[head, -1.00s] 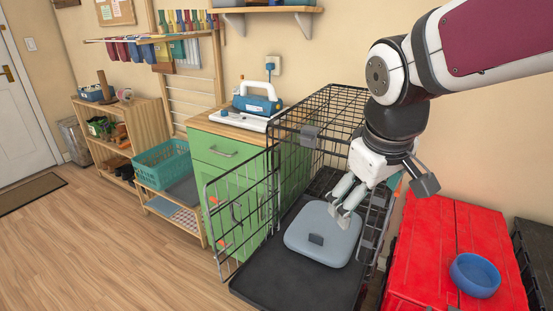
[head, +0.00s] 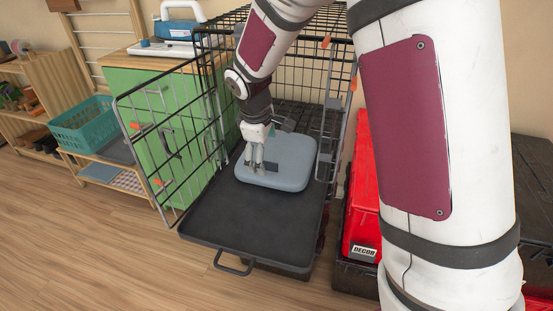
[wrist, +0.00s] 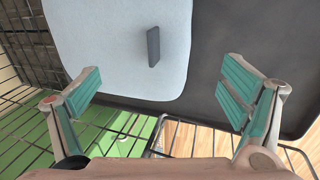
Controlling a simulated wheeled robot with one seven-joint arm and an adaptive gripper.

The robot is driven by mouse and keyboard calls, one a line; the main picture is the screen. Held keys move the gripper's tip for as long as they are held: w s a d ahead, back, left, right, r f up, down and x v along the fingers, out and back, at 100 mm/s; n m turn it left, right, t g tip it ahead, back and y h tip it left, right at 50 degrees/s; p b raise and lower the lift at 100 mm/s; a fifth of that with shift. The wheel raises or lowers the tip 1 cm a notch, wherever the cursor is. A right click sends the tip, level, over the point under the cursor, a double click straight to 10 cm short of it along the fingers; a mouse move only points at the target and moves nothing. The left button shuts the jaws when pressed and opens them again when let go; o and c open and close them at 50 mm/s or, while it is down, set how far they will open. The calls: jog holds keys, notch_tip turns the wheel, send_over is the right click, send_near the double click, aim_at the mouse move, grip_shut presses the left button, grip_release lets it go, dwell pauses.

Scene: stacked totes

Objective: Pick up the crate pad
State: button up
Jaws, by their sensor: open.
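The crate pad (head: 288,172) is a light blue-grey cushion with rounded corners and a small dark tab (head: 271,167) on it. It lies on the black tray (head: 250,222) of the wire crate (head: 300,105). In the wrist view the pad (wrist: 110,50) fills the upper left, with its tab (wrist: 153,46) upright near the middle. My gripper (head: 256,168) is over the pad's left part, close to the tab. In the wrist view my gripper (wrist: 165,98) is open, its teal-lined fingers wide apart with nothing between them. Whether a finger touches the pad is unclear.
The crate's open door (head: 165,150) stands at the left, beside a green cabinet (head: 150,125). A red tote (head: 362,215) stands right of the crate, partly behind my arm. Wooden floor (head: 90,235) is clear at the front left.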

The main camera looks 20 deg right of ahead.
aim_at(268, 172)
jog(key=x, duration=0.4)
jog(key=shift+b, duration=0.4)
jog(key=shift+b+x, duration=1.1)
jog(key=shift+x, duration=1.55)
jog(key=shift+s+a, duration=0.1)
jog(key=shift+a, duration=0.1)
jog(key=c, duration=1.8)
